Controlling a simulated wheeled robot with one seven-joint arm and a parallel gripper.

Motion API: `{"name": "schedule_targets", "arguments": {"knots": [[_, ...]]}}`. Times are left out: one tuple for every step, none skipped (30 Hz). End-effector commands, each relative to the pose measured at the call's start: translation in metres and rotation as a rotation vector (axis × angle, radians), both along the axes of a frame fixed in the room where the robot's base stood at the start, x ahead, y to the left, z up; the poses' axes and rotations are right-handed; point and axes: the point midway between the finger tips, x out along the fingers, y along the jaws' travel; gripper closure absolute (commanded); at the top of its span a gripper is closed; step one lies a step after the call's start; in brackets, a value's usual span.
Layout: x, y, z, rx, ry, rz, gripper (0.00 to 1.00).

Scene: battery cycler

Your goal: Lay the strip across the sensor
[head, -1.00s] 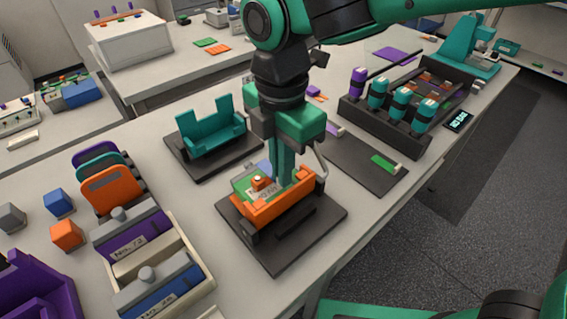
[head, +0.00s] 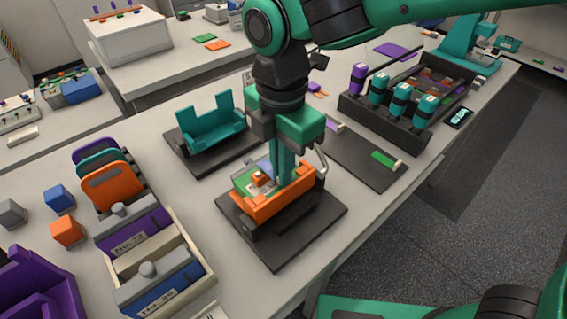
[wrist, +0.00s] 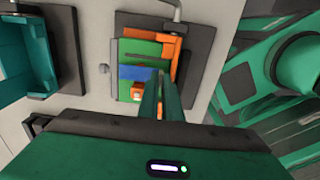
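My gripper (head: 281,182) points down into an orange cradle (head: 275,205) on a black base plate. In the wrist view its fingers (wrist: 161,76) lie close together; I cannot tell whether anything is between them. The cradle holds a green board (head: 243,184), a blue piece (wrist: 137,73) and a small orange block (head: 258,178). A pale labelled piece is partly hidden beside the fingers. A green strip with a white end (head: 384,159) lies on a dark mat to the right. I cannot tell which part is the sensor.
A teal cradle (head: 211,136) stands behind on its own black plate. A dark rack with several capped cylinders (head: 402,101) is at the right. Labelled boxes (head: 140,233), an orange holder (head: 112,188) and loose cubes (head: 67,230) fill the left.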

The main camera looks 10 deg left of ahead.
Motion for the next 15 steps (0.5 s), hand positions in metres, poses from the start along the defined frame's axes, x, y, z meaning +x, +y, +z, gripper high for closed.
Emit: {"name": "schedule_targets", "arguments": {"knots": [[-0.0001,0.0000,-0.0002,0.000,0.000,0.000,1.00],[-0.0001,0.0000,-0.0005,0.000,0.000,0.000,1.00],[-0.0001,0.0000,-0.0009,0.000,0.000,0.000,1.00],[-0.0001,0.0000,-0.0012,0.000,0.000,0.000,1.00],[-0.0002,0.0001,-0.0017,0.000,0.000,0.000,1.00],[-0.0003,0.0001,-0.0023,0.000,0.000,0.000,1.00],[-0.0004,0.0002,-0.0029,0.000,0.000,0.000,1.00],[-0.0004,0.0001,-0.0034,0.000,0.000,0.001,1.00],[-0.0005,0.0002,-0.0041,0.000,0.000,0.001,1.00],[-0.0006,0.0001,-0.0046,0.000,0.000,0.001,1.00],[-0.0007,0.0002,-0.0050,0.000,0.000,0.001,1.00],[-0.0006,0.0000,-0.0055,0.000,0.000,0.001,1.00],[-0.0006,0.0000,-0.0058,0.000,0.000,0.001,1.00],[-0.0006,0.0000,-0.0059,0.000,0.000,0.000,1.00],[-0.0006,0.0000,-0.0060,0.000,0.000,0.000,1.00]]}}
